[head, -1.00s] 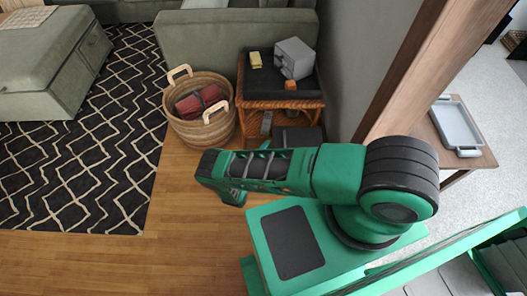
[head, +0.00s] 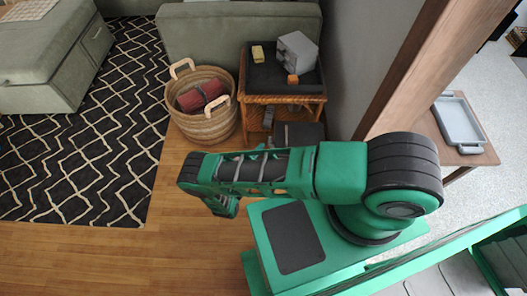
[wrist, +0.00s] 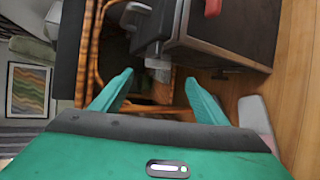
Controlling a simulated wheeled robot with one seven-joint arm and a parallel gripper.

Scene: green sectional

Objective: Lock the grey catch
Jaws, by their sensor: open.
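In the wrist view a dark box (wrist: 225,35) fills the upper right. A grey, lever-like part (wrist: 150,32), which looks like the grey catch, sits at its left side; whether it is locked I cannot tell. A small red part (wrist: 212,7) is at the top edge. My gripper (wrist: 161,84) is open, its two green fingers apart with nothing between them. The grey part lies beyond the fingertips, apart from them. In the head view a dark box (head: 298,134) stands low in front of the wicker side table; my forearm partly hides that area.
The wicker side table (head: 283,99) carries a grey box (head: 297,53), a yellow block (head: 258,53) and an orange block (head: 293,79). A woven basket (head: 205,124) holds a red item. A wooden post (head: 425,70) stands right. Wooden floor (head: 90,265) is clear at left.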

